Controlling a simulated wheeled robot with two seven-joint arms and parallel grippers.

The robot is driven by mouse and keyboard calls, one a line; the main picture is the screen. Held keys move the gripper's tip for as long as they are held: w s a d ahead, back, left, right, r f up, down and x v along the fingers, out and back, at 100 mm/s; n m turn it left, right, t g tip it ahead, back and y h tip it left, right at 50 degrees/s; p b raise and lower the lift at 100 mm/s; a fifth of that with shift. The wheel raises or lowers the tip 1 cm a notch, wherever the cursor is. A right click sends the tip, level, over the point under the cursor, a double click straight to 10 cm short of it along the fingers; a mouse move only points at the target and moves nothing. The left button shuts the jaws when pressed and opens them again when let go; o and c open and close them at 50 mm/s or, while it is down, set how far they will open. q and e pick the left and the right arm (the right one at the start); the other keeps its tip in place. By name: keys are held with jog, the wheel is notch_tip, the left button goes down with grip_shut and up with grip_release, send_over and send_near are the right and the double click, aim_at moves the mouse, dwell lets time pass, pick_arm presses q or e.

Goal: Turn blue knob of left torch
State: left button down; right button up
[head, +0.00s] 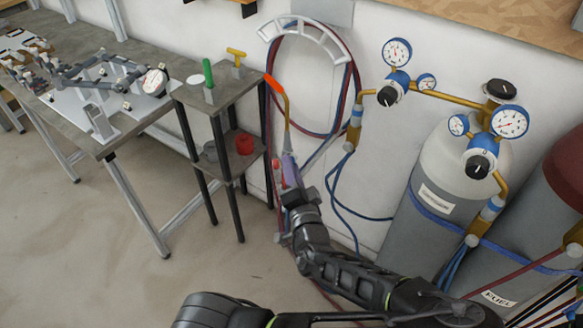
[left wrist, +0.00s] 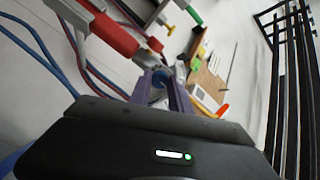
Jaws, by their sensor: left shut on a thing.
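The torch (head: 286,115) hangs upright by the wall in the head view, with a brass neck and a bright orange tip. Its lower body is largely covered by my left gripper (head: 288,167), which reaches up from below. In the left wrist view, the blue knob (left wrist: 180,73) sits between the purple-grey fingers of my left gripper (left wrist: 168,84), which are shut on it. The knob is hidden in the head view. My right gripper is not in view.
Red and blue hoses (head: 349,100) hang on a wall hanger behind the torch. A small shelf stand (head: 228,98) is close on the left, beside a workbench (head: 106,148). Gas cylinders (head: 432,235) with gauges stand at right. Open floor lies at lower left.

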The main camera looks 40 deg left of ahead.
pick_arm(q)
jog(key=shift+m, duration=0.3)
jog(key=c, duration=1.2)
grip_release()
jog(key=v, duration=0.8)
jog(key=shift+a+p, duration=0.1)
jog(key=shift+p, duration=0.3)
jog(key=shift+f, duration=0.1)
